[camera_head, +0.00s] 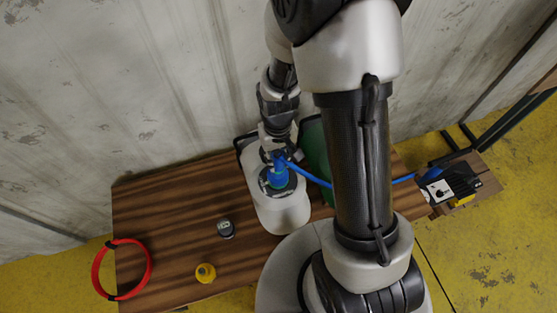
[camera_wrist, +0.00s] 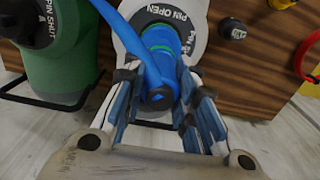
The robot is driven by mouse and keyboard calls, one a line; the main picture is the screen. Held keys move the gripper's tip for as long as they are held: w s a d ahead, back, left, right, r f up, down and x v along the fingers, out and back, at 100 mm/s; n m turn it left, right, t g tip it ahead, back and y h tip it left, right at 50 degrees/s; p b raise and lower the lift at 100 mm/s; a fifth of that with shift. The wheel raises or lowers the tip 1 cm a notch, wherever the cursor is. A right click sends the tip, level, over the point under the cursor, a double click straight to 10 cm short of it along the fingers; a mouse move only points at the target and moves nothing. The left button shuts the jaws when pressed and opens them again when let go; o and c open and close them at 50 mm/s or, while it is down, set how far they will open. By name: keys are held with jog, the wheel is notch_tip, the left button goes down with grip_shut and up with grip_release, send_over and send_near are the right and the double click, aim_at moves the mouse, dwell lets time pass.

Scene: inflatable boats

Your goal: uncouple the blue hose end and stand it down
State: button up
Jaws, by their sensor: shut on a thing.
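The blue hose end (camera_head: 278,176) is upright at the top of the white container (camera_head: 284,215). In the wrist view, the hose end (camera_wrist: 160,66) is over a round label reading "PIN OPEN" (camera_wrist: 163,14), with a green ring showing around it. My gripper (camera_head: 277,157) is above the container and shut on the hose end; its fingers flank it in the wrist view (camera_wrist: 160,92). The blue hose (camera_head: 307,175) leads off to the right behind my arm. I cannot tell whether the hose end is still seated in its fitting.
A green container (camera_head: 315,150), labelled "PIN SHUT" in the wrist view (camera_wrist: 38,32), stands beside the white one. A dark cap (camera_head: 225,229), a yellow cap (camera_head: 205,273) and a red ring (camera_head: 97,268) are on the left of the wooden table (camera_head: 165,215). A black device (camera_head: 460,185) is at right.

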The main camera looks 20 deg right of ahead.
aim_at(278, 153)
jog(key=shift+r+p, duration=0.55)
jog(key=shift+r, duration=0.2)
grip_shut()
dwell(0.4)
jog(key=shift+r+p, duration=1.05)
jog(key=shift+r, duration=0.3)
jog(key=shift+f, duration=0.1)
